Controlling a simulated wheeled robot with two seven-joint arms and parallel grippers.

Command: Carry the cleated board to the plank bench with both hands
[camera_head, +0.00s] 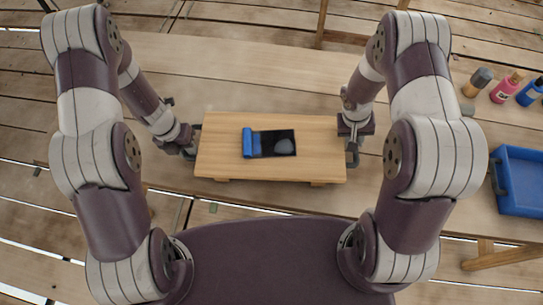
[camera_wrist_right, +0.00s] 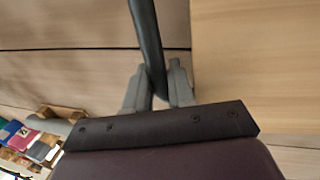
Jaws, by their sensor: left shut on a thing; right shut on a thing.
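The cleated board (camera_head: 225,160) is a light wooden rectangle with cleats under its front edge and a dark handle at each short end. On it lie a dark panel (camera_head: 274,135), a blue piece (camera_head: 247,143) and a grey rounded thing (camera_head: 285,147). My left gripper (camera_head: 190,148) is shut on the left-end handle. My right gripper (camera_head: 352,150) is shut on the right-end handle; the right wrist view shows its fingers (camera_wrist_right: 158,92) around the black bar (camera_wrist_right: 147,35). The board looks level. I cannot tell its height above the long plank surface (camera_head: 250,70) behind it.
A blue tray (camera_head: 508,205) stands at the right. Several bottles, including a pink one (camera_head: 506,88), stand at the upper right, with a grey rounded thing (camera_head: 467,109) near them. The plank surface behind the board is clear between my arms.

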